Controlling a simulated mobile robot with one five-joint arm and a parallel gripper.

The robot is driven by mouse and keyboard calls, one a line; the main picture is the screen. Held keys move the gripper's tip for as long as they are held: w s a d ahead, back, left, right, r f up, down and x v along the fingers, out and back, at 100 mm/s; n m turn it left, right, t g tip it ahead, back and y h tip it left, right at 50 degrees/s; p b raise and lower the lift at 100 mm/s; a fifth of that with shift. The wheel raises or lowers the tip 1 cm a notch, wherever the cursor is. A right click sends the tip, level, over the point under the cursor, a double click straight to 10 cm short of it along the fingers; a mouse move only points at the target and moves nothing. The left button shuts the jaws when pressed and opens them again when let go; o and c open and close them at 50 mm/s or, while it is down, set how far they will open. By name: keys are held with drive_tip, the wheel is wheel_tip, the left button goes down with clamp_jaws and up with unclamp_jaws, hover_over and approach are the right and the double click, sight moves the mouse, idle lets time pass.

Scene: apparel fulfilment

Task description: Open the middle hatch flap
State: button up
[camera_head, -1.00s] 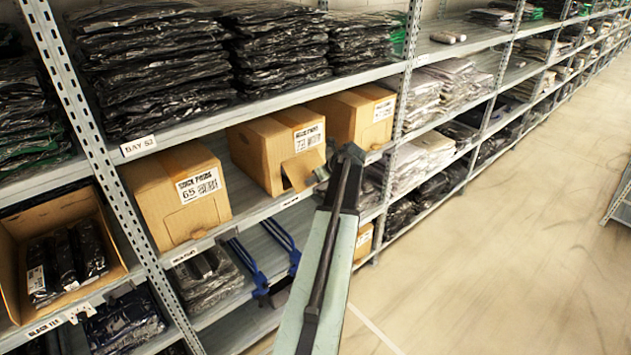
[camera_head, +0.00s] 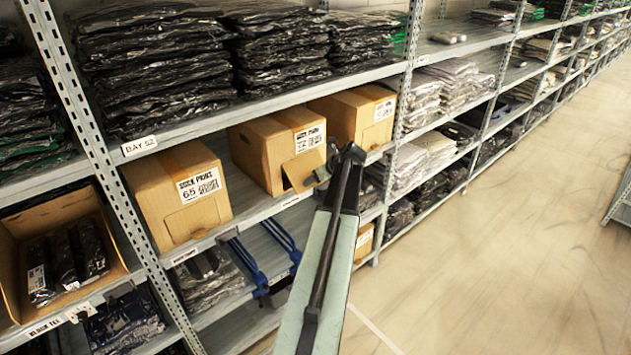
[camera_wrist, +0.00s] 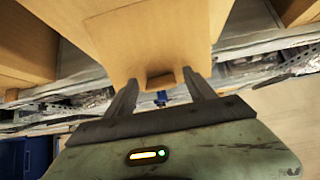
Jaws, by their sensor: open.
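Three cardboard boxes stand in a row on the middle shelf. The middle box (camera_head: 262,158) has its hatch flap (camera_head: 300,171) low on its front face, tilted outward from the face. My gripper (camera_head: 340,158) is at the right of this flap in the head view, partly covering the space in front of the right box (camera_head: 358,118). In the wrist view, my gripper (camera_wrist: 159,78) is open, with its two fingers on either side of a cardboard panel's lower edge (camera_wrist: 150,45). I cannot tell whether the fingers touch the cardboard.
The left box (camera_head: 180,198) has its hatch closed. An open carton (camera_head: 18,285) with black packs sits at far left. A perforated upright (camera_head: 90,125) and the shelf edge (camera_head: 245,222) bound the boxes. The aisle floor (camera_head: 480,260) at the right is clear.

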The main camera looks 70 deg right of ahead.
drive_tip(key=p+v, duration=0.5)
drive_tip(key=v, duration=0.2)
drive_tip(key=shift+s+r+p, duration=0.25)
drive_tip(key=shift+r+p, duration=0.05)
drive_tip(key=shift+p, duration=0.05)
